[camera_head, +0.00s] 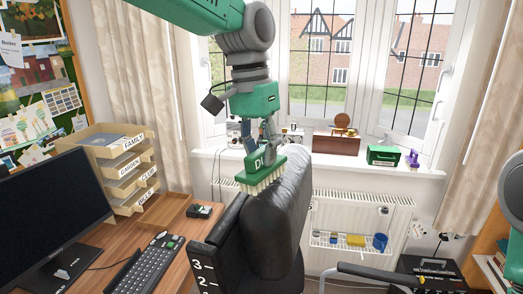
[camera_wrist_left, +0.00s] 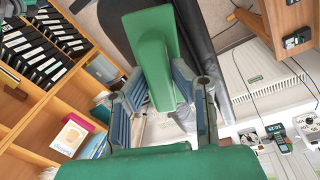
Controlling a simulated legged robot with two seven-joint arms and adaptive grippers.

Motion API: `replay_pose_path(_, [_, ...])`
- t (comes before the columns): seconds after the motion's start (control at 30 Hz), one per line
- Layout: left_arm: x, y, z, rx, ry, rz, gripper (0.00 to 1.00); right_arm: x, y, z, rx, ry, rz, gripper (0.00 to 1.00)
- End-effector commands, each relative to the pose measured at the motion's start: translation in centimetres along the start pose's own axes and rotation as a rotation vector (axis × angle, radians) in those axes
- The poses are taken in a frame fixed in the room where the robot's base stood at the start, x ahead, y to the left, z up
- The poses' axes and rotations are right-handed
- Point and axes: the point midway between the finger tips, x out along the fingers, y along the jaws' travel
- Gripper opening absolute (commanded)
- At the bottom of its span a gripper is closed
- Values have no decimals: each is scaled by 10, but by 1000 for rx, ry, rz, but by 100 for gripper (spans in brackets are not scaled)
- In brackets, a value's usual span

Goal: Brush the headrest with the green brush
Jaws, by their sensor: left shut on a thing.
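The green brush (camera_head: 264,165), with pale bristles pointing down, is held in my left gripper (camera_head: 262,138). In the left wrist view its green body (camera_wrist_left: 155,55) sits between the blue-grey fingers of my left gripper (camera_wrist_left: 162,95), which is shut on it. The headrest (camera_head: 285,205) is the tall black padded top of a chair in the middle of the head view. The brush is at the headrest's upper left side; I cannot tell whether the bristles touch it. My right gripper is not in view.
A desk (camera_head: 165,235) with a monitor (camera_head: 45,220), keyboard (camera_head: 145,265) and letter trays (camera_head: 125,165) stands on the left. Behind the chair are a radiator (camera_head: 340,212) and a windowsill holding a brown box (camera_head: 335,144) and a green box (camera_head: 383,156).

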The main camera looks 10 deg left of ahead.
Motion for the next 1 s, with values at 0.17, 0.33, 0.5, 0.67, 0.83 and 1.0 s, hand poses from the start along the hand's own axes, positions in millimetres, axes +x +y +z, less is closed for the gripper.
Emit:
replay_pose_path(0.17, [4,0,0,0,0,0,0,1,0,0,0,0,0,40])
replay_pose_path(0.33, [8,0,0,0,0,0,0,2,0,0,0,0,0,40])
replay_pose_path(0.5, [7,-2,-5,-1,0,0,0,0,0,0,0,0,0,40])
replay_pose_path(0.67, [6,-6,-19,0,0,0,0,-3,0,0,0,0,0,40])
replay_pose_path(0.83, [6,-10,-32,0,1,0,0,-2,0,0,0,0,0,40])
replay_pose_path(1.0, [4,-11,-35,0,1,0,0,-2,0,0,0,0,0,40])
